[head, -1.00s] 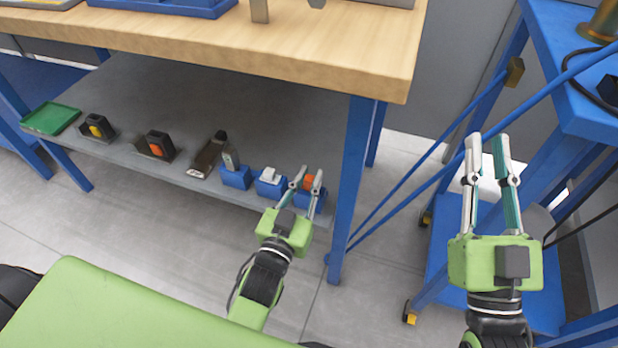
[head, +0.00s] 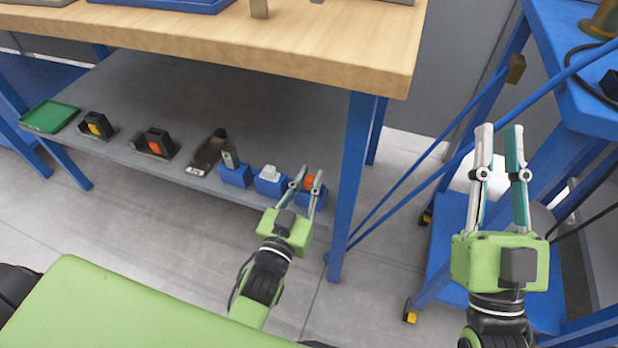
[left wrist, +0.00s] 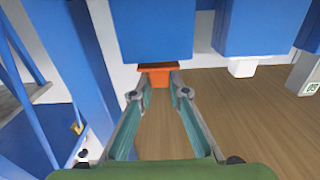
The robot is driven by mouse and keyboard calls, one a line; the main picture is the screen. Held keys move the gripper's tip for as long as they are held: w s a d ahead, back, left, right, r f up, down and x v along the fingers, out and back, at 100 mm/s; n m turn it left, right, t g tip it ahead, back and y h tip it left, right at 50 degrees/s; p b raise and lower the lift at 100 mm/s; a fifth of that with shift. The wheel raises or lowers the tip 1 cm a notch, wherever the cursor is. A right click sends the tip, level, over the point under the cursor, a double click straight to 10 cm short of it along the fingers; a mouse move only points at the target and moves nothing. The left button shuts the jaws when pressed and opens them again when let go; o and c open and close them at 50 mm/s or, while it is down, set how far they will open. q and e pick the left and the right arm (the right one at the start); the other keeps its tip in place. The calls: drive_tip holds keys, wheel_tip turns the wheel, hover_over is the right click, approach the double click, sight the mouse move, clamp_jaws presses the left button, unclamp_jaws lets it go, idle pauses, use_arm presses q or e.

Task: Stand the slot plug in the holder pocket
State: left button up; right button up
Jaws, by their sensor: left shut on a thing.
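An orange plug (head: 309,181) shows between the fingertips of my left gripper (head: 311,175) at the rightmost blue holder block (head: 304,200) on the lower shelf. In the left wrist view, the fingers of my left gripper (left wrist: 158,80) are shut on the orange plug (left wrist: 157,74), which sits against the end face of the blue holder block (left wrist: 150,30). The plug's inner part is hidden, so I cannot tell how deep it sits in the pocket. My right gripper (head: 499,130) is open and empty, raised over the floor beside the blue cart.
A blue block with a white plug (head: 268,172) and another with a grey piece (head: 235,174) stand left of it. Further left are dark holders with orange (head: 156,147) and yellow (head: 94,129) parts and a green tray (head: 49,117). A blue table leg (head: 352,190) stands close right.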

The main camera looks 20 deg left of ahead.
use_arm(q)
drive_tip(key=o, duration=1)
wheel_tip(320, 180, up, 10)
drive_tip(key=shift+r, duration=0.1)
drive_tip(key=shift+s, duration=0.1)
